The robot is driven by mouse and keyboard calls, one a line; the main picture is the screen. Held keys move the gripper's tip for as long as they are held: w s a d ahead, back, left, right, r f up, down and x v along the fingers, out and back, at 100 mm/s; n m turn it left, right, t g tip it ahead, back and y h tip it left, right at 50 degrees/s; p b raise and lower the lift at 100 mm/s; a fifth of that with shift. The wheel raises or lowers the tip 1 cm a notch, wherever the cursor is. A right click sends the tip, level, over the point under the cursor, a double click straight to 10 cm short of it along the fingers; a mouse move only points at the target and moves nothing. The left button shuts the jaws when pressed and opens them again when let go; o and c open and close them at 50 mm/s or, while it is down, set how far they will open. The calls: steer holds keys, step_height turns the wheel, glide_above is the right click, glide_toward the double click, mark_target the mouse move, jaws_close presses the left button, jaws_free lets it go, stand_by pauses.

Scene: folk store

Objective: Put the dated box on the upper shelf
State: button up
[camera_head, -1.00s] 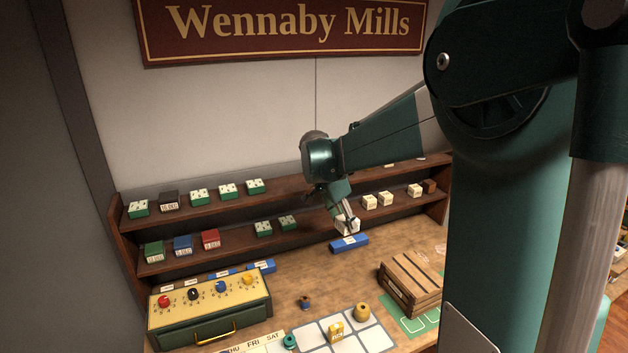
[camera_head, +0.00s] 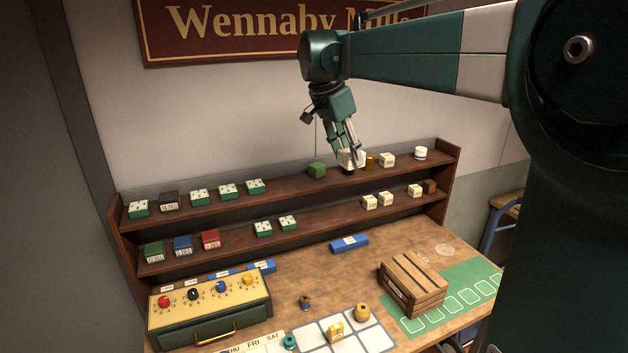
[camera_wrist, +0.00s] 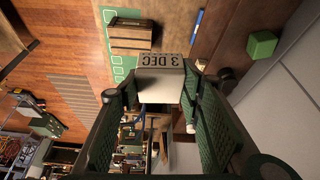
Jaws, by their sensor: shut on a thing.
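My gripper (camera_head: 348,157) is shut on a pale box and holds it at the upper shelf (camera_head: 288,185). In the wrist view the held dated box (camera_wrist: 160,68) shows a "3 DEC" label between the fingers. In the head view the fingers partly cover the box. It sits between a green block (camera_head: 316,170) on the left and a small brown cylinder (camera_head: 369,162) on the right. I cannot tell whether its underside touches the shelf board.
The upper shelf also bears a cream box (camera_head: 387,159), a white round tin (camera_head: 420,153) and several green dotted boxes at the left. The lower shelf (camera_head: 325,222) bears several boxes. A wooden crate (camera_head: 413,284) and a knobbed console (camera_head: 210,305) stand on the counter.

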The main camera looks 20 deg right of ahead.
steer(key=w+a+r+n+p, duration=0.25)
steer(key=w+a, duration=0.35)
steer(key=w, duration=0.5)
steer(key=t+p, duration=0.1)
steer(key=p, duration=0.3)
glide_above(283, 185)
steer(key=a, duration=0.1)
steer(key=f, duration=0.2)
steer(key=shift+n, duration=0.45)
steer(key=f, duration=0.5)
steer(key=shift+s+a, duration=0.15)
steer(key=shift+s, duration=0.05)
steer(key=shift+f, duration=2.9)
steer(key=shift+f, duration=0.1)
steer(key=shift+f+p, duration=0.3)
steer(key=shift+f, duration=1.7)
steer(key=shift+f, duration=0.2)
